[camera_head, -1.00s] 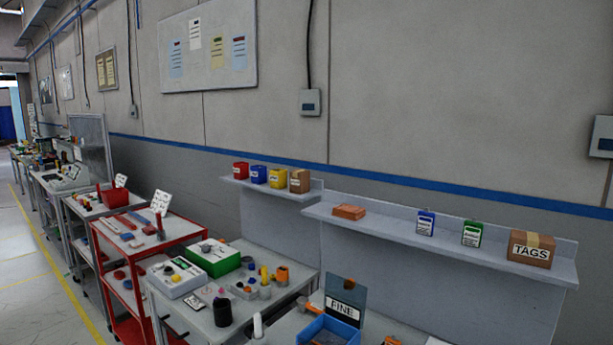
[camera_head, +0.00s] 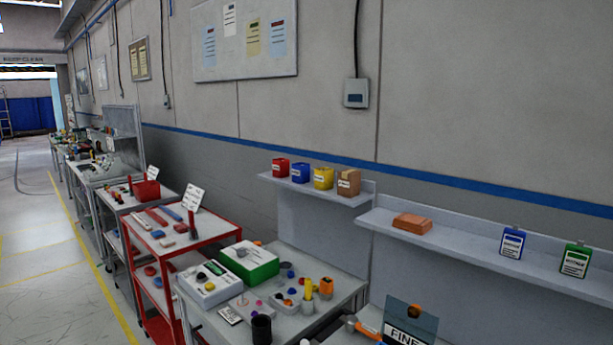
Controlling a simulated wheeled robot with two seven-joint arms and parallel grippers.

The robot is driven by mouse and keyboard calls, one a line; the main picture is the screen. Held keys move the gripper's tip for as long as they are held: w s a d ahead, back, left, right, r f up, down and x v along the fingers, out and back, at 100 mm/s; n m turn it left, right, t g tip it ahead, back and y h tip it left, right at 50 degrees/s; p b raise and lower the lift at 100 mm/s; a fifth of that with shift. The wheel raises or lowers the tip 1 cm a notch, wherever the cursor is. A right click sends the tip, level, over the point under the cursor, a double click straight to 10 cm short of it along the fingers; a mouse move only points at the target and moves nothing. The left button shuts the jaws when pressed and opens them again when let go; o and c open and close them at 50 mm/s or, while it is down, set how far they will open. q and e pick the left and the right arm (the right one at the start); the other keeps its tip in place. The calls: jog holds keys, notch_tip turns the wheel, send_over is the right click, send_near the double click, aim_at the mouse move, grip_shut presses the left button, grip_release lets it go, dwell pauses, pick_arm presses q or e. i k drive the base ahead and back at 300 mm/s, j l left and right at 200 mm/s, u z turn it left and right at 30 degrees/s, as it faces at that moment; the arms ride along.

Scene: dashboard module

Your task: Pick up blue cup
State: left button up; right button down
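No thing in view is clearly a blue cup. A small blue container (camera_head: 300,173) with a pale label stands on the wall shelf, between a red container (camera_head: 280,167) and a yellow container (camera_head: 323,178); I cannot tell whether it is a cup. Neither of my grippers is in view.
A grey table (camera_head: 342,292) holds a green-and-white box (camera_head: 249,262), a black cup-like cylinder (camera_head: 261,328) and small parts. A red cart (camera_head: 205,240) stands left of it. A long shelf (camera_head: 470,255) runs along the wall at right. The floor (camera_head: 50,270) at left is clear.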

aim_at(301, 170)
jog(key=i+j+u, duration=0.35)
jog(key=i+j, duration=0.6)
